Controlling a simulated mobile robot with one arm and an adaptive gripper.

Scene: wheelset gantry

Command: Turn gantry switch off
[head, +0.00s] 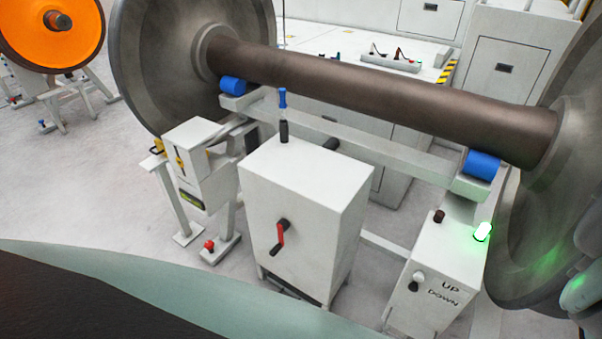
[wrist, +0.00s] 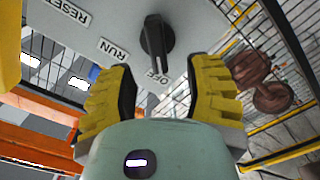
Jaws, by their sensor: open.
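In the wrist view a black rotary switch (wrist: 156,40) sticks out from a pale grey panel (wrist: 108,22) marked RESET, RUN and OFF. The long grip of its knob points down in the picture, its end close to the OFF label (wrist: 157,78). I cannot tell for sure which mark it is set to. My gripper (wrist: 162,76) has yellow fingers with dark pads, spread wide on either side below the knob. Nothing is between them, and they look apart from the knob. The head view does not show my gripper or this labelled switch.
In the head view a wheelset axle (head: 370,95) rests on blue rollers. A white box with a red handle (head: 279,236) and an UP/DOWN box (head: 437,262) with a lit green lamp (head: 483,232) stand before it. Wire fencing (wrist: 292,45) is behind the panel.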

